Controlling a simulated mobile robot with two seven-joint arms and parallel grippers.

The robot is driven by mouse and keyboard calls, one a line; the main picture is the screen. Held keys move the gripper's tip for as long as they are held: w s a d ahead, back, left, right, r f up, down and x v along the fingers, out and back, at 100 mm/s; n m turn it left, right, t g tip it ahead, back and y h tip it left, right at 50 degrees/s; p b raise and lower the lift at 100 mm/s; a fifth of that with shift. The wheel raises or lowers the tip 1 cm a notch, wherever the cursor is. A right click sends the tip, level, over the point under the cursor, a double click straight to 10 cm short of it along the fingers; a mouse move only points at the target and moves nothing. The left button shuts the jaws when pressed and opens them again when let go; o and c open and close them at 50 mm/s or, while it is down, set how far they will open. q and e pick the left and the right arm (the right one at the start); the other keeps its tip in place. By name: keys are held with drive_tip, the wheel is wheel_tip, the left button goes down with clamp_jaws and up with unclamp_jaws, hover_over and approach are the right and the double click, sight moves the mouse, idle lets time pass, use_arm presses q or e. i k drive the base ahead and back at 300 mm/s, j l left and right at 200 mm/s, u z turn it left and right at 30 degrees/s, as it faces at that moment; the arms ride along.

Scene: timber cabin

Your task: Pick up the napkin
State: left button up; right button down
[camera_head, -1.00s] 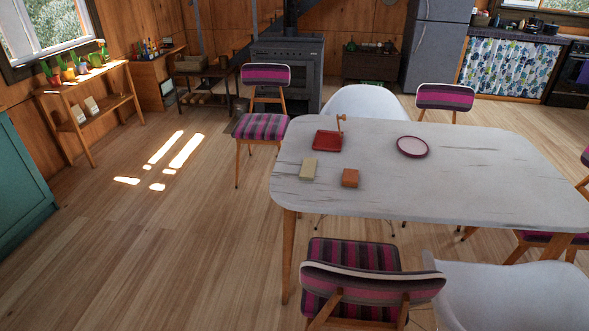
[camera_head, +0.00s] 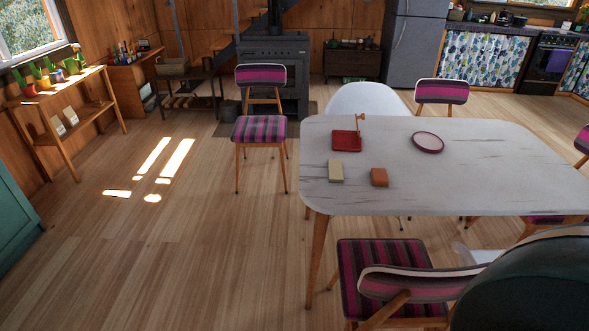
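A white, worn-looking table (camera_head: 480,180) stands at the right. Near its left end lie a small beige rectangular piece (camera_head: 336,171) and a small orange-brown rectangular piece (camera_head: 379,177), side by side and apart. Either could be a folded napkin; I cannot tell which from here. Behind them is a red square tray or holder (camera_head: 347,142) with a thin wooden upright part (camera_head: 361,124) at its back right. A plate with a dark pink rim (camera_head: 428,142) lies further right. Neither of my grippers is in view.
A striped chair (camera_head: 262,130) stands left of the table, another (camera_head: 380,270) at its near side. A white chair (camera_head: 366,99) and a striped chair (camera_head: 441,91) stand behind. The wooden floor (camera_head: 200,240) left of the table is clear. A plant shelf (camera_head: 70,115) stands left.

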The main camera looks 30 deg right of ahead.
sight(335, 171)
drive_tip(key=i+j, duration=0.4)
drive_tip(key=i, duration=0.15)
drive_tip(key=i+j+u, duration=0.1)
drive_tip(key=i+j, duration=0.3)
drive_tip(key=i+z, duration=0.3)
drive_tip(key=z, duration=0.2)
drive_tip(key=i+z, duration=0.3)
drive_tip(key=z, duration=0.2)
drive_tip(key=i+j+z, duration=0.25)
drive_tip(key=z, duration=0.25)
drive_tip(key=i+z, duration=0.2)
drive_tip(key=z, duration=0.3)
drive_tip(key=i+j+z, duration=0.15)
drive_tip(key=z, duration=0.35)
drive_tip(key=i+j+z, duration=0.25)
drive_tip(key=z, duration=0.25)
